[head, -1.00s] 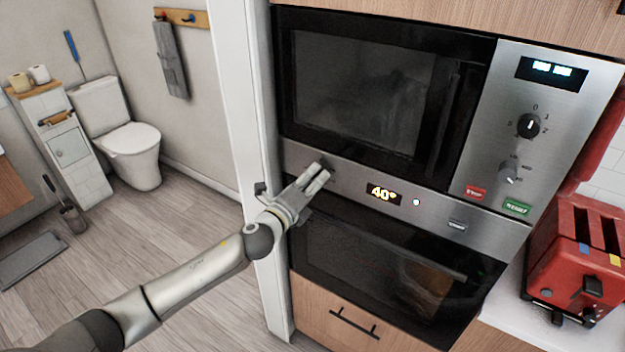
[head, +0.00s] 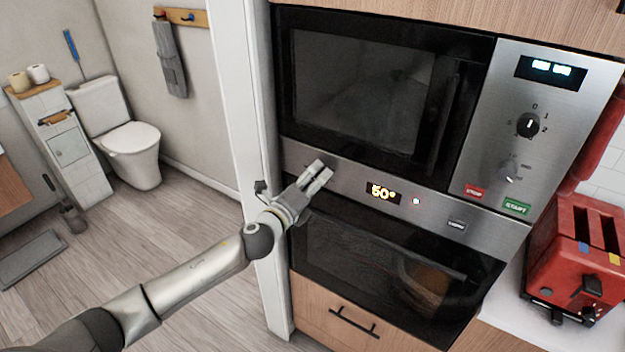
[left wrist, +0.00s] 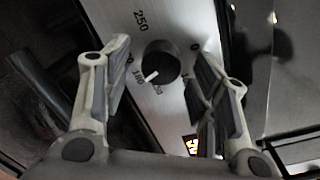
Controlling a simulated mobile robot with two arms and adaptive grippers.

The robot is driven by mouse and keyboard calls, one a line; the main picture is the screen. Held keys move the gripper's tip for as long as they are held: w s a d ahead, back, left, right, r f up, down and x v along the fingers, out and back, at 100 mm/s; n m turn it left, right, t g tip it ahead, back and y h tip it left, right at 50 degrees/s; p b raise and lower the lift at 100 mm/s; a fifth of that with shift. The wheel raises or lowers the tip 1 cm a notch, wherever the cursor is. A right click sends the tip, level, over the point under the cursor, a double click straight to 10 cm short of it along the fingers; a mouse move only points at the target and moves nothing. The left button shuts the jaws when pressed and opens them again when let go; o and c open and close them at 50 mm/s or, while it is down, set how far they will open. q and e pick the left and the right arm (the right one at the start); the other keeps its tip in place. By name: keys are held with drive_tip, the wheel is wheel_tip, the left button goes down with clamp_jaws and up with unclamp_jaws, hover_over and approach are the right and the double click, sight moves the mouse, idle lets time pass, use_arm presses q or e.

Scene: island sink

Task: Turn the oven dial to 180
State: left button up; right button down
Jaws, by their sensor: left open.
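The oven dial (left wrist: 161,63) shows in the left wrist view as a dark round knob with a white mark, on a steel panel with printed numbers. My left gripper (left wrist: 163,85) is open, one finger on each side of the dial; contact is unclear. In the head view my left gripper (head: 321,174) is at the left of the oven panel (head: 350,181) and hides the dial. The oven display (head: 383,192) reads 50°. My right gripper is out of view.
A microwave (head: 370,90) is just above the oven panel, its own knobs (head: 528,125) at the right. The oven door (head: 370,260) is shut below. A white post (head: 240,120) stands close left of the gripper. A red toaster (head: 575,260) is on the right counter.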

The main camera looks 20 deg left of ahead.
use_arm(q)
drive_tip(key=shift+s+a, duration=0.1)
drive_tip(key=shift+s, duration=0.05)
drive_tip(key=v, duration=1.1)
drive_tip(key=shift+s, duration=0.4)
